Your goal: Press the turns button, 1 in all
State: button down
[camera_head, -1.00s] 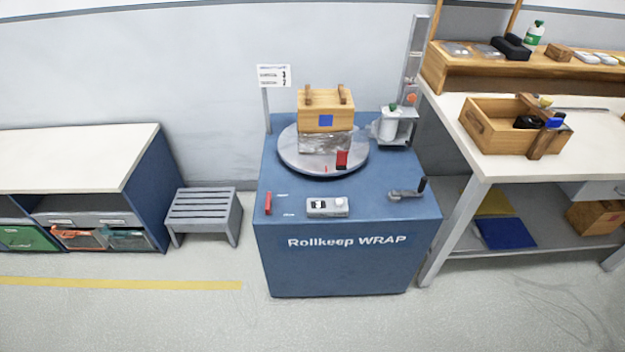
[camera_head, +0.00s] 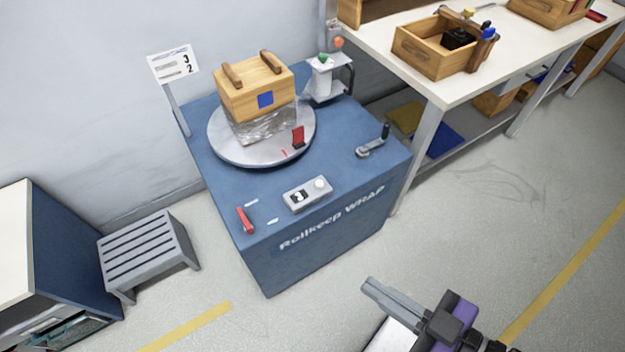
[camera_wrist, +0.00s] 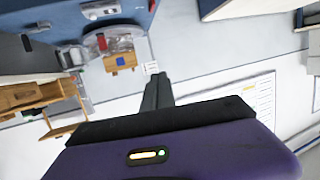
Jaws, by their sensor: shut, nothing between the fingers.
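The blue Rollkeep WRAP machine (camera_head: 330,225) stands ahead in the head view. On its front top is a small grey control box (camera_head: 307,194) with a pale round knob or button (camera_head: 320,184) at its right and a black-and-white part (camera_head: 298,197) at its left. Which control is the turns button I cannot read. The control box also shows in the upside-down wrist view (camera_wrist: 101,9). My gripper (camera_head: 370,284) is shut and empty at the lower right of the head view, over the floor, well apart from the machine. Its shut fingers show in the wrist view (camera_wrist: 158,92).
A round turntable (camera_head: 222,148) carries a wooden box (camera_head: 250,88) with film wrapped below it. A sign (camera_head: 173,64) reads 3 and 2. A red lever (camera_head: 245,220) and a crank (camera_head: 372,142) flank the control box. A grey stool (camera_head: 148,250) and a workbench (camera_head: 440,90) stand at the sides.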

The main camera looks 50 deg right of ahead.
jog(key=m+g+p, duration=0.6)
jog(key=m+p, duration=1.1)
jog(key=m, duration=1.1)
send_over(322, 185)
notch_tip(322, 185, down, 12)
jog(key=shift+h, duration=0.3)
notch_tip(322, 185, down, 8)
jog(key=b, duration=0.7)
jog(key=shift+f+b, duration=0.1)
jog(key=shift+b, duration=0.2)
jog(key=shift+f, duration=0.35)
